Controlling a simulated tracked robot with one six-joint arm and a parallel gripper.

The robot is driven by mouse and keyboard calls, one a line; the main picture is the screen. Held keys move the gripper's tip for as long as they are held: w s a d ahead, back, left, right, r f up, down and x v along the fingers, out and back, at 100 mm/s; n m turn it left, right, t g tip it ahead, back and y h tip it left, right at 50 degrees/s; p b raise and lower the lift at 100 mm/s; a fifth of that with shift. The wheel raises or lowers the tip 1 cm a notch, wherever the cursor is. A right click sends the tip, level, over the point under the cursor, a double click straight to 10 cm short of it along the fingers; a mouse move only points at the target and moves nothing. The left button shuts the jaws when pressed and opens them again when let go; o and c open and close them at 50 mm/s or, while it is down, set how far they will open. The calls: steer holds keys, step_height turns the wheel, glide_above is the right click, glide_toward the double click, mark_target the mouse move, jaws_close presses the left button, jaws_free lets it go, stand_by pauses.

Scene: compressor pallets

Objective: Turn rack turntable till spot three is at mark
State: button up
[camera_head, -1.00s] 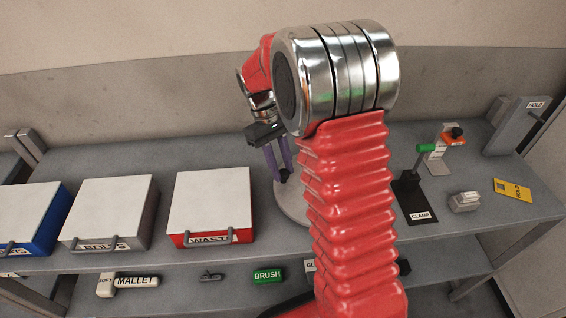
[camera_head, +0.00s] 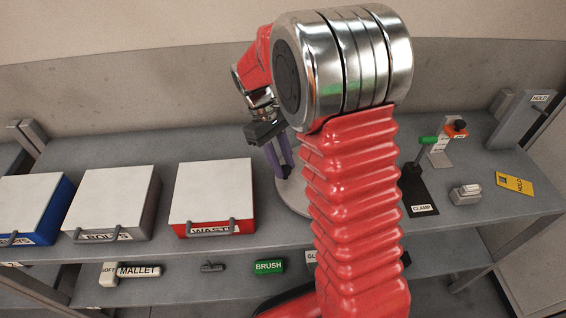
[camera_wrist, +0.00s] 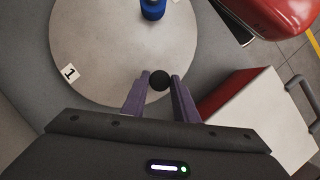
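The rack turntable is a round pale grey disc (camera_wrist: 100,40) in the wrist view. A "1" label (camera_wrist: 69,73) lies near its left rim. A blue object (camera_wrist: 153,9) stands on it at the top edge, partly cut off. A round black knob (camera_wrist: 160,81) sits near the disc's lower rim. My gripper (camera_wrist: 160,78) has its purple fingers on either side of the knob; I cannot tell whether they press on it. In the head view the turntable (camera_head: 290,197) is mostly hidden behind my arm. Spot three and the mark cannot be made out.
A red-fronted WASTE box (camera_head: 212,195) stands left of the turntable, beside the BOLTS box (camera_head: 112,200) and a blue box (camera_head: 30,205). A clamp (camera_head: 418,190) stands to the right. The lower shelf holds a mallet (camera_head: 138,271) and a brush (camera_head: 269,266).

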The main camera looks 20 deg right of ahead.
steer(key=o, duration=0.4)
steer(key=v, duration=1.3)
steer(key=shift+w+a+r, duration=0.15)
steer(key=shift+w+r, duration=0.05)
steer(key=shift+r, duration=0.15)
step_height(320, 180, down, 4)
steer(key=s+a+m+t, duration=0.1)
steer(key=s+m+t, duration=0.1)
steer(key=shift+s+a+r+m+t+y, duration=0.5)
steer(key=shift+s+r+t, duration=0.65)
steer(key=shift+s, duration=2.25)
steer(key=shift+s+a+r+m+t+y, duration=0.25)
steer(key=shift+s+r+m+t, duration=0.85)
steer(key=shift+s, duration=2.35)
steer(key=shift+s+a+r+m+t+y, duration=0.1)
steer(key=shift+s+a+r+t+y, duration=0.25)
steer(key=shift+s+r+t, duration=2)
